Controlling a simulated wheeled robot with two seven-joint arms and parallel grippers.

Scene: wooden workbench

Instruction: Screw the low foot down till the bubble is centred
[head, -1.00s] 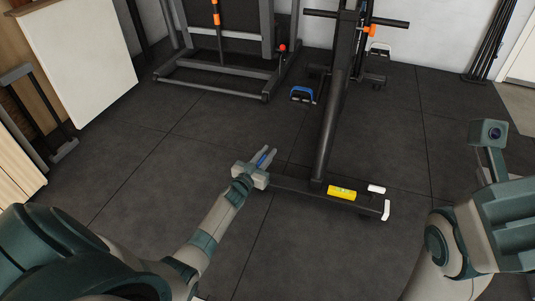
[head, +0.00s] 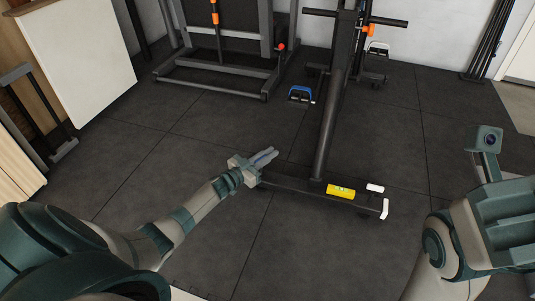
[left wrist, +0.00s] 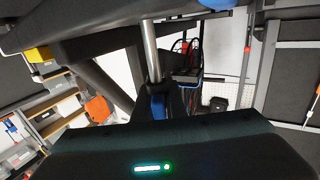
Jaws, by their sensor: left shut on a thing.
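The exercise machine's dark front base bar (head: 300,189) lies low across the floor, with a yellow spirit level (head: 341,191) on it. The bubble is too small to read. My left gripper (head: 266,157) is at the bar's left end, shut on the foot there. The fingers hide the foot in the head view. In the left wrist view a bright metal stem (left wrist: 151,52) runs down from the dark frame to a blue part (left wrist: 158,106) at the fingers.
The machine's sloping post (head: 330,125) rises behind the bar. A white end piece (head: 385,209) is at the bar's right end. A grey rack (head: 215,85) and a blue-handled item (head: 301,95) stand farther back. The dark floor in front is clear.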

